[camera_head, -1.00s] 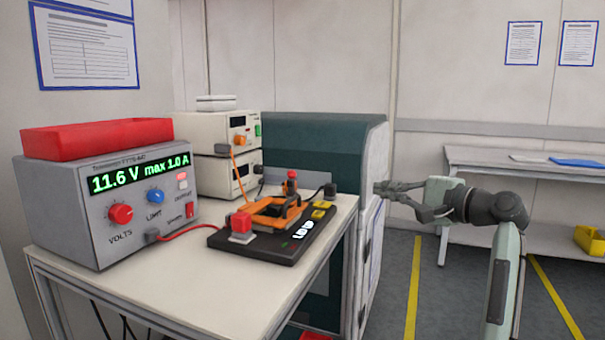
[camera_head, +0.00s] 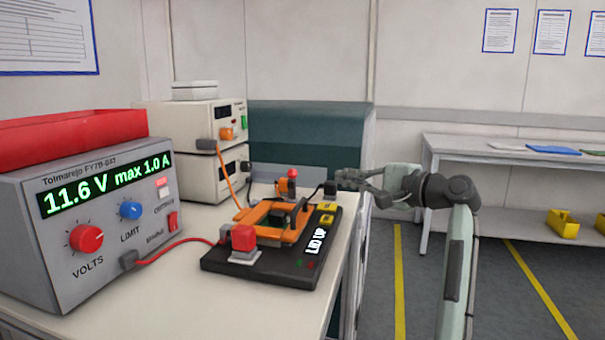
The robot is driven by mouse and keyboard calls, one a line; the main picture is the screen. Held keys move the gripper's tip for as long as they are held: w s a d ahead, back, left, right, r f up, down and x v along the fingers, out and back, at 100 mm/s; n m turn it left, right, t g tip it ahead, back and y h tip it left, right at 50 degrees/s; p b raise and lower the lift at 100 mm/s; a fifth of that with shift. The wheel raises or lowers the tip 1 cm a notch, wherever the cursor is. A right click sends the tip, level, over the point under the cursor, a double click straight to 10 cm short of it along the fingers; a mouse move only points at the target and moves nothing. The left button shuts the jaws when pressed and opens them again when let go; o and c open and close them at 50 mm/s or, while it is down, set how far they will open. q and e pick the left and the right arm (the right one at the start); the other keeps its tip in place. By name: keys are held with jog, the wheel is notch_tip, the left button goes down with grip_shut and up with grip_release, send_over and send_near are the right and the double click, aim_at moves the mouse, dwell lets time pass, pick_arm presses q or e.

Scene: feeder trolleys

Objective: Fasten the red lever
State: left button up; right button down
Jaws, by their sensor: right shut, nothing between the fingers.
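I cannot tell for sure which red part is the lever. My right gripper (camera_head: 340,180) is shut and empty, pointing left, near the back right of the fixture. My left gripper is out of view.
A power supply (camera_head: 90,275) reading 11.6 V max 1.0 A stands at the left under a red tray (camera_head: 75,137). Beige instruments (camera_head: 198,120) stand at the back. A red cable (camera_head: 180,246) runs to the fixture. Open floor (camera_head: 425,290) lies right of the bench (camera_head: 175,305).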

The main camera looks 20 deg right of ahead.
aim_at(292, 184)
jog(key=p+x, duration=0.1)
jog(key=x, duration=0.8)
jog(key=shift+w+a, duration=0.15)
jog(key=shift+w, duration=0.15)
jog(key=shift+a+r, duration=0.1)
jog(key=shift+a, duration=0.25)
pick_arm(q)
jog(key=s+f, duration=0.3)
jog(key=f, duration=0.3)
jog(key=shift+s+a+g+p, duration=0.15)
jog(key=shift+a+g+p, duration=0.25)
jog(key=shift+p, duration=0.05)
pick_arm(e)
jog(key=shift+s+a+r, duration=0.15)
jog(key=shift+s+a, duration=0.4)
jog(key=shift+s, duration=0.05)
jog(key=shift+s+a+r, duration=0.15)
jog(key=shift+s+a, duration=0.4)
jog(key=shift+s, duration=0.05)
